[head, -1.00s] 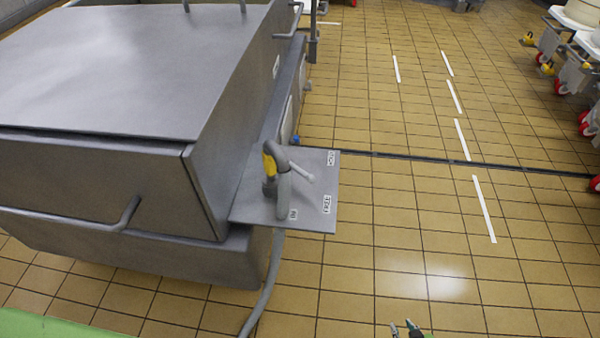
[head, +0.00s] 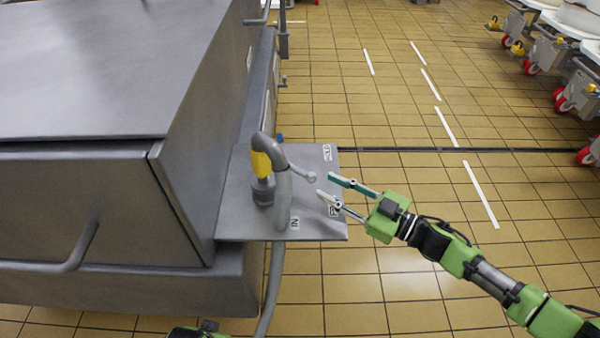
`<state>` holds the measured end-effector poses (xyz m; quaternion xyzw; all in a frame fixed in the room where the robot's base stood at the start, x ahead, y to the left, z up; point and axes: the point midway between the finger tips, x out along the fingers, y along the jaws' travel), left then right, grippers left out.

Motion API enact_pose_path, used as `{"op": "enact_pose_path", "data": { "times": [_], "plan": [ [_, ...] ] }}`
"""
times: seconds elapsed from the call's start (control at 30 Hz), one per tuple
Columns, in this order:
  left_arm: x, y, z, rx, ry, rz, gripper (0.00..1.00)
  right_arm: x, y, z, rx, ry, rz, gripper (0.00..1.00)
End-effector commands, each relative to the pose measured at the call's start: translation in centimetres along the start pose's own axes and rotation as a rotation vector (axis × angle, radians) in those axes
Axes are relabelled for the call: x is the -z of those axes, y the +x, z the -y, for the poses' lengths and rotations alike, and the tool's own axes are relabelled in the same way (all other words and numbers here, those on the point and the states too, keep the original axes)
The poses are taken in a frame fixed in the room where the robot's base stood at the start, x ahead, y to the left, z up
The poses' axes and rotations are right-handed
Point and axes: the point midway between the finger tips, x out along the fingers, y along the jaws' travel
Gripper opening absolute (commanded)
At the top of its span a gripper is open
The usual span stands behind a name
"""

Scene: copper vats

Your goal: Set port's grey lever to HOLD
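An IN label (head: 295,222) is nearer the front. My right gripper (head: 326,187) is open and empty, its teal fingertips just right of the knob with a small gap showing. A green part of my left arm or gripper (head: 195,332) shows at the bottom edge; its fingers cannot be made out.
A grey hose (head: 282,200) with a yellow-marked fitting (head: 261,165) rises beside the lever and hangs down past the plate. The steel vat (head: 90,190) fills the left side.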

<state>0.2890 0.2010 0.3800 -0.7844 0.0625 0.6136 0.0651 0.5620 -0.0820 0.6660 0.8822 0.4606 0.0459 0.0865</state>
Motion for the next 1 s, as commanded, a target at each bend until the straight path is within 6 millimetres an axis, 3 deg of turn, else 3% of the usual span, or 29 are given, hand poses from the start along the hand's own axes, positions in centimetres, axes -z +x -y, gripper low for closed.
{"op": "enact_pose_path", "data": {
  "times": [0.2,0.4,0.6,0.87,1.0],
  "plan": [
    [0.6,-1.3,0.1,0.002,-0.001,-0.009,0.4,0.0,5.0,0.0,-0.001,-0.001,-0.003,0.28],
    [1.1,-2.6,0.2,0.003,-0.003,-0.016,0.4,-0.1,8.0,0.0,-0.001,-0.001,-0.001,0.28],
    [1.2,-3.2,0.2,0.003,-0.003,-0.017,0.4,-0.1,9.2,0.0,-0.002,0.0,0.001,0.28],
    [1.3,-3.3,0.2,0.003,-0.003,-0.017,0.4,-0.1,9.2,-0.1,-0.002,0.0,0.001,0.28],
    [1.2,-3.3,0.2,0.003,-0.003,-0.017,0.4,-0.1,9.2,-0.1,-0.002,0.0,0.001,0.0]
  ]
}}
